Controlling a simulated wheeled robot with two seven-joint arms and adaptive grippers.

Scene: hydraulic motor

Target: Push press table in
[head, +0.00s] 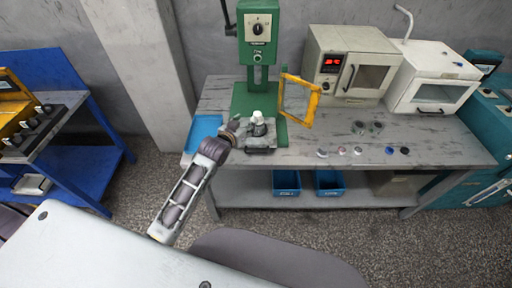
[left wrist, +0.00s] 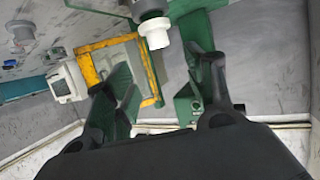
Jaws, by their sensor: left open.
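A green press (head: 258,60) stands at the back of the grey workbench. Its press table (head: 261,150) is a dark grey plate low at the front of the press. A grey part with a white top (head: 258,118) stands upright on it. My left gripper (head: 236,130) is at the left side of the press table, close to the part; contact cannot be told. In the left wrist view, turned upside down, the fingers (left wrist: 168,78) are apart with nothing between them, and the white top (left wrist: 155,33) shows beyond them. My right gripper is not in view.
A yellow-framed guard (head: 300,98) stands swung out at the press's right. A blue tray (head: 203,132) lies left of the press. Several small parts (head: 358,151) lie to the right, before an oven (head: 350,65). Blue bins (head: 286,183) sit below.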

